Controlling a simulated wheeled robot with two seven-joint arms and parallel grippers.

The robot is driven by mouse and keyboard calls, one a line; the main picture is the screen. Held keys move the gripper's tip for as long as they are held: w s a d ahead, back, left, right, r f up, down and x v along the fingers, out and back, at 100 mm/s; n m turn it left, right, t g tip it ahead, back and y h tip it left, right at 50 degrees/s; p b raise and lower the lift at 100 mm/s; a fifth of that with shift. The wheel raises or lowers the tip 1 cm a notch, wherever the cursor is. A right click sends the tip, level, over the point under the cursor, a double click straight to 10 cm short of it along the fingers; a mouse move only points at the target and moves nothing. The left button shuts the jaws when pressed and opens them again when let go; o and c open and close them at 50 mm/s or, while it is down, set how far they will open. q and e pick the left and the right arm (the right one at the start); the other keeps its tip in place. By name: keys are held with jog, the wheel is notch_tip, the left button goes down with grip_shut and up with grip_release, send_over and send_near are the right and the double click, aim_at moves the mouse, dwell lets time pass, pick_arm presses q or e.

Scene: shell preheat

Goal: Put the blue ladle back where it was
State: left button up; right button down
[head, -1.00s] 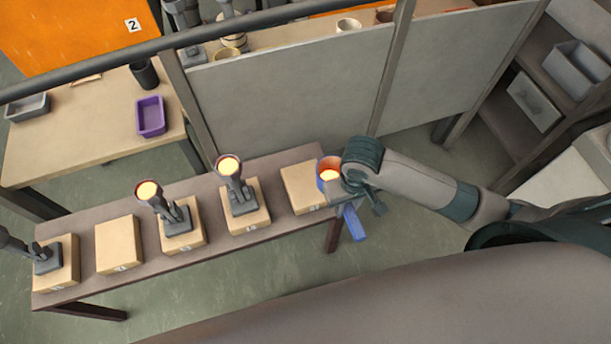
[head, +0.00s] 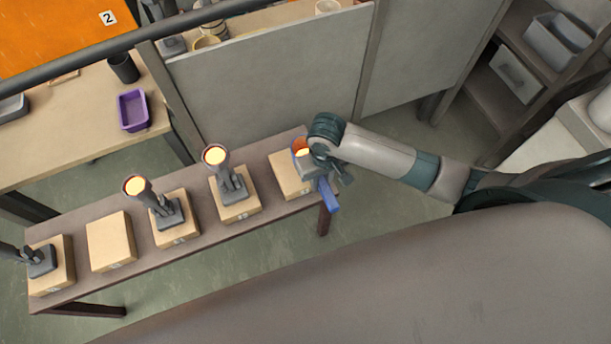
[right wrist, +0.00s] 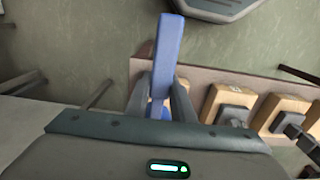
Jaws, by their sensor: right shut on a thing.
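The blue ladle's handle (head: 328,195) sticks out below my right gripper (head: 322,170) in the head view. Its bowl (head: 300,148) glows orange inside and shows just left of the gripper, over or beside the rightmost block (head: 288,176) on the bench. In the right wrist view, my right gripper (right wrist: 162,95) is shut on the blue ladle's handle (right wrist: 168,45). The bowl is mostly hidden there. I cannot tell whether the ladle touches the block. My left gripper is not in view.
The narrow brown bench (head: 145,265) carries several tan blocks. Two blocks hold grey stands with glowing cups (head: 214,156), (head: 134,187); the second block from left (head: 110,240) is bare. A grey panel (head: 265,90) stands behind. A purple bin (head: 132,110) sits on the left table.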

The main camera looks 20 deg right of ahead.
jog(key=w+a+f, duration=0.2)
jog(key=w+f, duration=0.1)
jog(key=w, duration=0.2)
jog(key=shift+w+f, duration=0.25)
jog(key=shift+f+p, duration=0.5)
jog(key=shift+f, duration=1.5)
jog(key=shift+f, duration=0.15)
jog(key=c, duration=1.5)
grip_release()
jog(key=shift+c, duration=0.2)
notch_tip(320, 180, up, 12)
jog(key=shift+b, duration=0.3)
